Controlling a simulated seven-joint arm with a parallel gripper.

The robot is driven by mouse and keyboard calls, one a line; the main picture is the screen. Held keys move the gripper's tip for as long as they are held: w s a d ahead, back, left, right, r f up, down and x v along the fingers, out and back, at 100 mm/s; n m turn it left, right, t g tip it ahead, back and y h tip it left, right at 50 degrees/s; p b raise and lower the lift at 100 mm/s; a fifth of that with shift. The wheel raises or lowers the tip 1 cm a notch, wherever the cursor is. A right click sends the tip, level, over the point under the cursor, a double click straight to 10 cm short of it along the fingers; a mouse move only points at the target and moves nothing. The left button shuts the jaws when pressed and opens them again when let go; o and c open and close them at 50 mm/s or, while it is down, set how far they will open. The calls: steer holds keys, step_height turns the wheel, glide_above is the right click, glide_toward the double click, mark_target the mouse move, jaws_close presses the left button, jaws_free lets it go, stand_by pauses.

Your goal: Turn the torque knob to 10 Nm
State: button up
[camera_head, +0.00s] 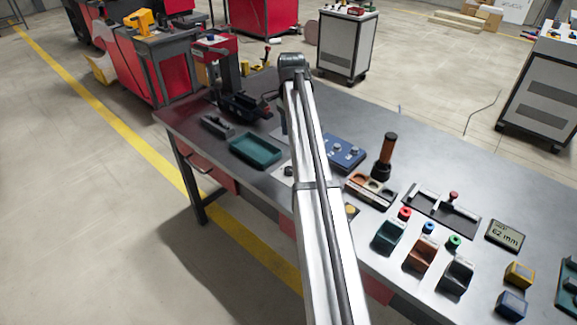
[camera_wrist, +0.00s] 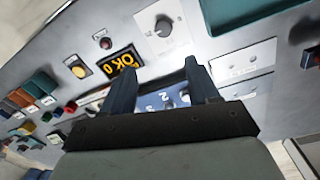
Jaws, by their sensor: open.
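A round grey knob (camera_wrist: 163,29) sits on a pale dial plate in the wrist view, near the top centre. Its marks and pointer are too small to read. A dark display (camera_wrist: 123,62) with amber characters lies to its left. My gripper (camera_wrist: 157,72) is open and empty, its two dark fingers apart. In the image, the knob lies above the fingertips, apart from them. In the head view my silver arm crosses the bench and hides my gripper; the knob cannot be made out clearly there.
A blue box (camera_head: 345,150) with small knobs shows beyond and between my fingers in the wrist view. A teal tray (camera_head: 255,150) lies left of my arm. An upright dark-topped brown handle (camera_head: 387,155) and several coloured blocks stand right. Bare bench (camera_head: 440,160) lies at the back right.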

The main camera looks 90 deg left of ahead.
mark_target(288, 169)
steer(key=f, duration=0.4)
steer(key=s+f, duration=0.1)
steer(key=f, duration=0.8)
steer(key=shift+s+d+f, duration=0.15)
steer(key=shift+d+f, duration=0.05)
steer(key=shift+f, duration=0.05)
steer(key=shift+c, duration=0.4)
steer(key=c, duration=1)
steer(key=shift+o, duration=0.2)
